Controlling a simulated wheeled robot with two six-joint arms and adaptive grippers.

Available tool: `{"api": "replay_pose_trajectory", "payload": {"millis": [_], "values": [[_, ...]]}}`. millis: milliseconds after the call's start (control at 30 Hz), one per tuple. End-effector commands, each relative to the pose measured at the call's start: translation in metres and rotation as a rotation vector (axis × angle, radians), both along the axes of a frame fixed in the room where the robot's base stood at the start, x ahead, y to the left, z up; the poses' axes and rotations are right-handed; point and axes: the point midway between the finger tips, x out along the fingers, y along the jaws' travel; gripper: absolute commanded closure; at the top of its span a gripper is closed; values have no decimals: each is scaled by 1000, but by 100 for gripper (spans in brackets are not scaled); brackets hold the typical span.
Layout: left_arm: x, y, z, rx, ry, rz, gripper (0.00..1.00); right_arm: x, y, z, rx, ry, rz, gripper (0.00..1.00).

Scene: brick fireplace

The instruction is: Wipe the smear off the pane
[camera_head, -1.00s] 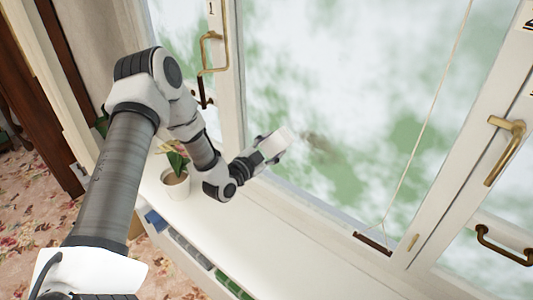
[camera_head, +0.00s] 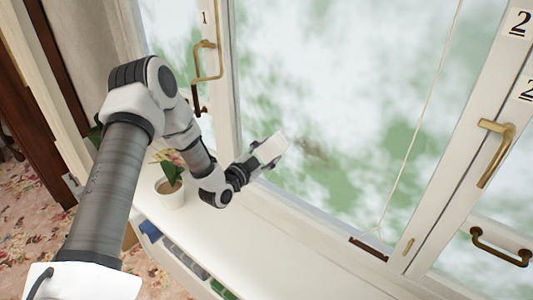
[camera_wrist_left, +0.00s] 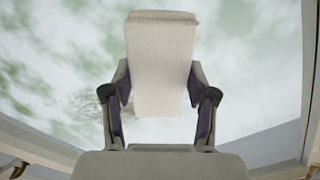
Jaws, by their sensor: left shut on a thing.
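A pale, block-shaped wiper (camera_head: 272,148) is held in my left gripper (camera_head: 266,157) in front of the window pane (camera_head: 350,75). In the left wrist view the wiper (camera_wrist_left: 160,60) stands upright between the two fingers of the left gripper (camera_wrist_left: 160,95), which are shut on its sides. A faint grey-brown smear (camera_head: 314,149) is on the pane, just right of the wiper. The smear (camera_wrist_left: 85,102) shows left of the wiper in the left wrist view. I cannot tell whether the wiper touches the glass. My right gripper is not in view.
A potted plant (camera_head: 171,190) stands on the white sill (camera_head: 235,245) below my left arm. A cord (camera_head: 422,120) hangs in front of the pane at the right. Brass handles (camera_head: 494,152) stick out from the window frames.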

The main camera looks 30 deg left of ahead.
Motion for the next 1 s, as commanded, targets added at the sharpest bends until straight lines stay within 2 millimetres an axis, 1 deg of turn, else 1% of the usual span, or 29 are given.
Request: {"api": "replay_pose_trajectory", "payload": {"millis": [600, 667, 900, 1000], "values": [[11, -2, 0, 0, 0, 0, 77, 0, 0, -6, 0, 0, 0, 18], [10, -5, 0, 1, 0, -2, 77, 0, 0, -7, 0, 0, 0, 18], [7, -29, -2, 1, 1, -3, 77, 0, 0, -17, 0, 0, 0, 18], [7, -35, -1, 1, -1, -1, 77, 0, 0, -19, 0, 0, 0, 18]]}}
